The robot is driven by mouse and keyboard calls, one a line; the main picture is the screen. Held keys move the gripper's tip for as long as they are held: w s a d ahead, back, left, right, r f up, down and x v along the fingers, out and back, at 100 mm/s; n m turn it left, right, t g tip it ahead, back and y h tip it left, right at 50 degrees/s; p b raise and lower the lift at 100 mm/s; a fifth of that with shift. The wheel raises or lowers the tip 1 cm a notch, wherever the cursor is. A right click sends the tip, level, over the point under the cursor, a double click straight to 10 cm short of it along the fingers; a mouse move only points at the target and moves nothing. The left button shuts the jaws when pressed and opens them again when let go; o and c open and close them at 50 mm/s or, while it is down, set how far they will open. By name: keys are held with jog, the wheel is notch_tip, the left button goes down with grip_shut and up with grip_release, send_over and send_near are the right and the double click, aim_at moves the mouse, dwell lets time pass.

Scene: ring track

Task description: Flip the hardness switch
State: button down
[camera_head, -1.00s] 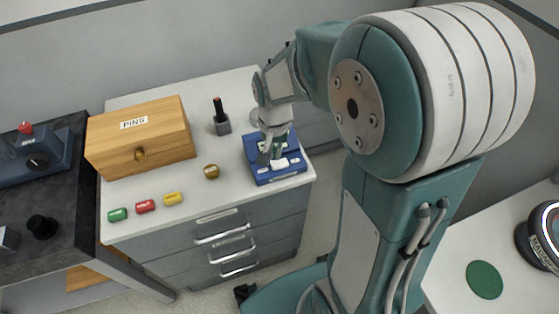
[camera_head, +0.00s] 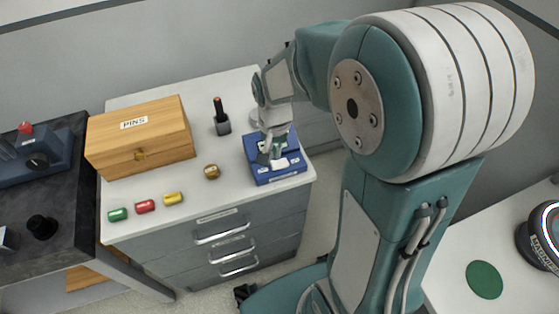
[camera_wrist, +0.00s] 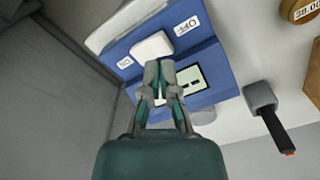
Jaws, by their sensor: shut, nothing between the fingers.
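The hardness switch is a white rocker (camera_wrist: 152,47) on a blue box (camera_head: 287,178) at the front right corner of the cabinet top. In the wrist view the blue box (camera_wrist: 222,62) carries an OFF label right of the rocker and an ON label left of it. A small display (camera_wrist: 185,85) sits on the same box. My gripper (camera_wrist: 160,64) is shut and empty, its tips at or just over the rocker's near edge. I cannot tell whether they touch. In the head view my gripper (camera_head: 270,157) is over the box and hides part of it.
A wooden box labelled PINS (camera_head: 140,140), a black holder with an upright tool (camera_head: 222,120), a brass weight (camera_head: 211,172) and green, red and yellow pieces (camera_head: 145,206) share the cabinet top. A dark bench (camera_head: 60,210) stands left.

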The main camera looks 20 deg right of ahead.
aim_at(275, 163)
jog(key=shift+f, duration=1.6)
dwell(0.9)
jog(key=shift+r, duration=3.5)
jog(key=shift+s+r, duration=0.1)
jog(key=shift+r, duration=0.15)
jog(key=s+r+n+t, duration=0.5)
jog(key=s+r, duration=0.6)
jog(key=s, duration=0.3)
jog(key=shift+n+t, duration=0.3)
jog(key=shift+n, duration=0.2)
